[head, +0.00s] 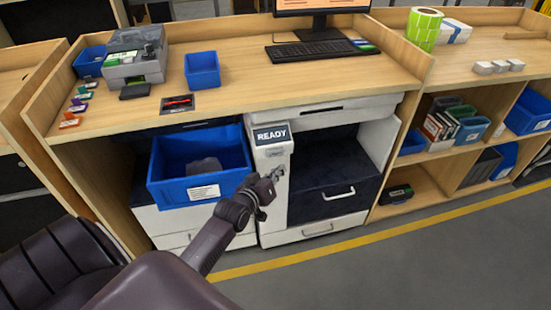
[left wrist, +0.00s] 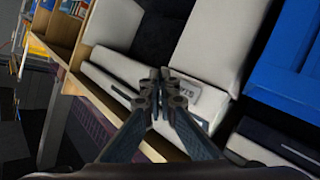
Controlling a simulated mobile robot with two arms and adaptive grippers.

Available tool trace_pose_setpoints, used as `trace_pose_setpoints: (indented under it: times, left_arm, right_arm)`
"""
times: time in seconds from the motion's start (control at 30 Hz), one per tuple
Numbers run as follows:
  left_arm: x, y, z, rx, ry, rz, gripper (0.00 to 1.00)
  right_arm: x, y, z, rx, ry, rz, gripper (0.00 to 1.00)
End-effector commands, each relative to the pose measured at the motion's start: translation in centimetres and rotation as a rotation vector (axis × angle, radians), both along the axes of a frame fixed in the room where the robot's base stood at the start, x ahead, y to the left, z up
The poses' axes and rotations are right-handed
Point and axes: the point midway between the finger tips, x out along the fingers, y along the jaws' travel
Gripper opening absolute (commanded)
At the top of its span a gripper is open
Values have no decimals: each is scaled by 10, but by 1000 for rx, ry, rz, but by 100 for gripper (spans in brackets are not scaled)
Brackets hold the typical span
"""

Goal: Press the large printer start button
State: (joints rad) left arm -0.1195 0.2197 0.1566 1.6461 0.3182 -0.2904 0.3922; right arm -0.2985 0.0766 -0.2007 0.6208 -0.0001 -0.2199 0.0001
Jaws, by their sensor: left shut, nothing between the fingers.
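The large printer (head: 300,205) is a white and black unit under the desk, with a "READY" display (head: 271,135) on its white front column. My left gripper (head: 278,174) is in front of that column, below the display. Its fingers are shut and empty. I cannot make out the start button in the head view; the gripper covers part of the column there. In the left wrist view the closed fingers (left wrist: 160,78) point at the white panel, and a grey label (left wrist: 211,103) with lettering is partly hidden behind them. I cannot tell whether the fingertips touch the panel. My right gripper is not in view.
A blue bin (head: 196,192) stands just left of the printer column. A wooden desk (head: 310,82) with a monitor, a keyboard (head: 322,49) and a small blue bin (head: 202,70) is above. Shelves (head: 440,160) are at the right. The floor in front is clear.

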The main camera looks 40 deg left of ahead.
Motion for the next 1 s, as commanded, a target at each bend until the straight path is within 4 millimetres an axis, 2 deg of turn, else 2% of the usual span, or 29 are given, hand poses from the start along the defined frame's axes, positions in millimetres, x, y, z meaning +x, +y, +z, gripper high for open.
trace_pose_setpoints:
  times: [0.07, 0.33, 1.0]
  left_arm:
    - [8, 9, -3, 2, -3, 0, 0]
    - [23, 26, 0, 0, -1, 0, 0]
    - [25, 29, 0, -1, 0, 0, 0]
  right_arm:
    - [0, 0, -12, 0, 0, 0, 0]
    - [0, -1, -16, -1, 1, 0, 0]
    - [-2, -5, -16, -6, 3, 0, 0]
